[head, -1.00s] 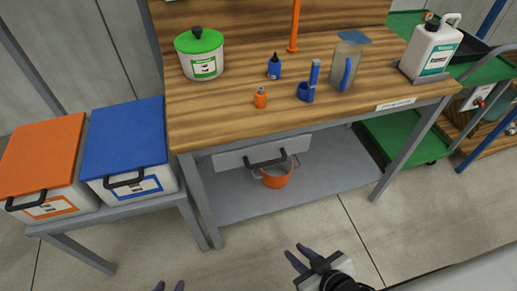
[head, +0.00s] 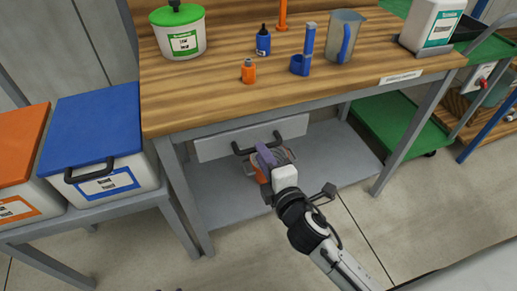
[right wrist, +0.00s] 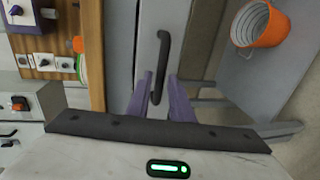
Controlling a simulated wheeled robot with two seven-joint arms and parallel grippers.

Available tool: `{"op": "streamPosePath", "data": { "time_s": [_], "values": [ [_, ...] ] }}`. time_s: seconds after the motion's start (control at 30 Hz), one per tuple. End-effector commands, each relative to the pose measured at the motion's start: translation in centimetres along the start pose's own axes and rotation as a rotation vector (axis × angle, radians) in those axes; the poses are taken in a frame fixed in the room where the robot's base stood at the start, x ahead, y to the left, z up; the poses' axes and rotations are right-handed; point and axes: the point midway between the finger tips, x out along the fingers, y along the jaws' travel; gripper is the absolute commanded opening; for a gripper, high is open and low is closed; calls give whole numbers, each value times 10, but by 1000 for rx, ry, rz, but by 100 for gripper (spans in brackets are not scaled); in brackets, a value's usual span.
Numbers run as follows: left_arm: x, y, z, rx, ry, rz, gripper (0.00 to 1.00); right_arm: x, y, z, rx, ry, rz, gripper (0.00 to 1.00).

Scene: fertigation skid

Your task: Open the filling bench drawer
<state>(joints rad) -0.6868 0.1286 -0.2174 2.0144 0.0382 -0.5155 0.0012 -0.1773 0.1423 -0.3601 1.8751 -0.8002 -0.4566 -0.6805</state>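The filling bench (head: 215,100) has a wooden top, and its pale grey drawer (head: 218,146) sits under the front edge and looks shut. The drawer's black bar handle (head: 240,149) is partly covered by my right gripper (head: 264,152) in the head view. In the right wrist view, the drawer (right wrist: 147,25) shows behind the handle (right wrist: 163,50). The purple fingers of the right gripper (right wrist: 161,85) are apart, with one end of the handle between them; contact cannot be told. Only faint tips of my left gripper (head: 168,290) show at the bottom edge.
An orange pot (right wrist: 262,25) stands on the lower shelf (head: 225,205) below the drawer. A blue-lidded bin (head: 95,125) and an orange-lidded bin (head: 20,145) stand left. Bottles, a jug (head: 343,40) and a green-lidded tub (head: 178,35) stand on top. Floor in front is clear.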

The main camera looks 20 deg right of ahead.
Motion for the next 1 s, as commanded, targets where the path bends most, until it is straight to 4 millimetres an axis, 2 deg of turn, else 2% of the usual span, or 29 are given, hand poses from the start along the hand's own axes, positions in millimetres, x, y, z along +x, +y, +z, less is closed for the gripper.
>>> {"op": "streamPosePath", "data": {
  "time_s": [0.1, 0.3, 0.57, 0.6, 0.7, 1.0],
  "values": [
    [2, -1, -1, -1, 5, -1, 31, 19, 0, 0, 0, 0, 1, 20],
    [3, -1, 0, -2, 4, -1, 31, 35, -1, 0, 2, 0, -2, 20],
    [2, -1, 3, -3, -1, -1, 31, 36, -1, 0, 3, 0, -1, 20],
    [2, -1, 4, -4, -3, -1, 31, 36, -1, 0, 3, 0, -1, 18],
    [1, 0, 6, -4, -7, 0, 31, 36, -1, 0, 3, 0, -1, 2],
    [0, 0, 8, -5, -11, 0, 31, 36, -1, 0, 3, 0, -2, 0]
  ]
}}
